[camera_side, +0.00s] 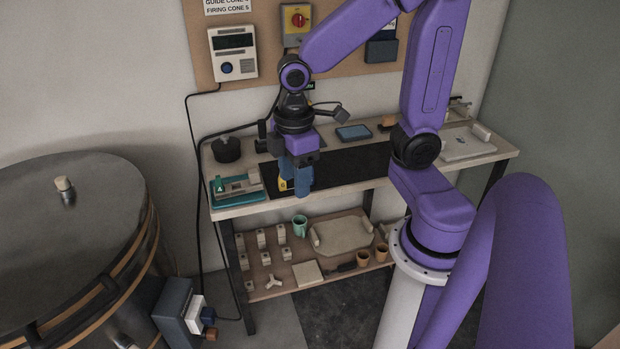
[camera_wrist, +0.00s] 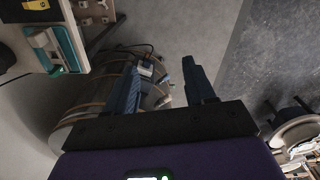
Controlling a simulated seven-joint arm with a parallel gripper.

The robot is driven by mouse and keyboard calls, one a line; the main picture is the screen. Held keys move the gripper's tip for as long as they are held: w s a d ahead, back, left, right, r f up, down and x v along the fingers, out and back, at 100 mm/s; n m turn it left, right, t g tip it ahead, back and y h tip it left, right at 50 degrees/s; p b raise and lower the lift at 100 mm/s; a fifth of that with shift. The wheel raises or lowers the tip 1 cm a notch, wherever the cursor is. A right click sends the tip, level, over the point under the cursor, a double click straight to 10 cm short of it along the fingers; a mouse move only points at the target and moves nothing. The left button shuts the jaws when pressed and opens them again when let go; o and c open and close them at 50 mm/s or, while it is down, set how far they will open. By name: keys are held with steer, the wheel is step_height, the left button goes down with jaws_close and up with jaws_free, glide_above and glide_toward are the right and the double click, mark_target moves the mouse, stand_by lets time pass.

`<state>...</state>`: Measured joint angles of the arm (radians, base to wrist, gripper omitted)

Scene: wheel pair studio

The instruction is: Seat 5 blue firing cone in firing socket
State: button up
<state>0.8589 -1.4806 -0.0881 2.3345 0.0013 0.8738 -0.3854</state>
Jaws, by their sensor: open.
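My gripper (camera_side: 297,190) hangs over the front part of the bench, blue fingers pointing down; in the wrist view its two fingers (camera_wrist: 162,85) stand wide apart with nothing between them. A teal tray (camera_side: 236,200) with a pale block and a small green piece is on the bench left of my gripper; it also shows in the wrist view (camera_wrist: 72,62). I cannot make out a blue firing cone for certain. The firing socket cannot be told apart.
The bench (camera_side: 235,211) carries a yellow item (camera_side: 283,184) close behind the fingers, a dark round pot (camera_side: 227,150) and a blue tray (camera_side: 353,132). A large round kiln (camera_side: 75,230) stands at left.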

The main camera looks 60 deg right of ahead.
steer(key=w+d+f+m, duration=0.2)
steer(key=w+d+f, duration=0.1)
steer(key=w+d, duration=0.95)
steer(key=d+f, duration=0.2)
steer(key=d, duration=0.7)
steer(key=d+f, duration=0.2)
steer(key=d, duration=0.7)
steer(key=shift+m, duration=0.3)
step_height(320, 180, down, 11)
steer(key=shift+r, duration=0.2)
steer(key=shift+w+d+f, duration=0.1)
steer(key=shift+f, duration=1.5)
steer(key=shift+w+d+f, duration=0.1)
steer(key=shift+f, duration=1.45)
steer(key=shift+c, duration=0.3)
jaws_close()
